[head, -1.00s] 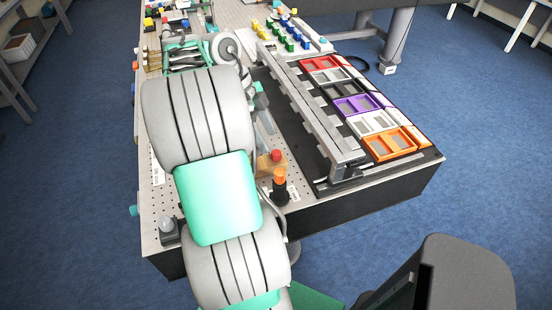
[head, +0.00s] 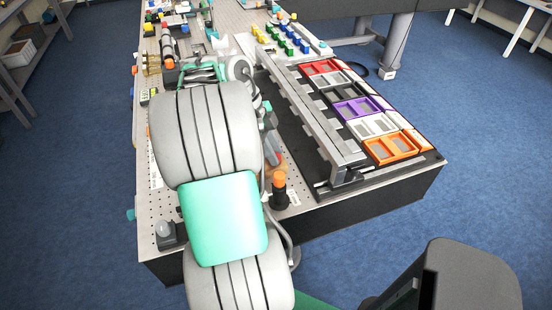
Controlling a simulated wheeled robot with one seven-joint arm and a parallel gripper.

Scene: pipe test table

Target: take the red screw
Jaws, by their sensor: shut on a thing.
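My gripper (head: 271,150) is dark grey and points down at the front of the pegboard table, just behind an orange-topped black knob (head: 279,180). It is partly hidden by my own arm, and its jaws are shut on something. The red screw itself cannot be made out now; the gripper covers the place where a red top stood on an orange-brown block. A small piece of that block (head: 282,160) shows beside the gripper. I cannot tell whether the screw is lifted.
A grey rail (head: 310,120) runs close to the right of the gripper. Beyond it stand red, purple, white and orange trays (head: 390,147). Rows of yellow, blue and green pieces (head: 287,38) stand at the back. A grey-topped knob (head: 165,229) is at the front left corner.

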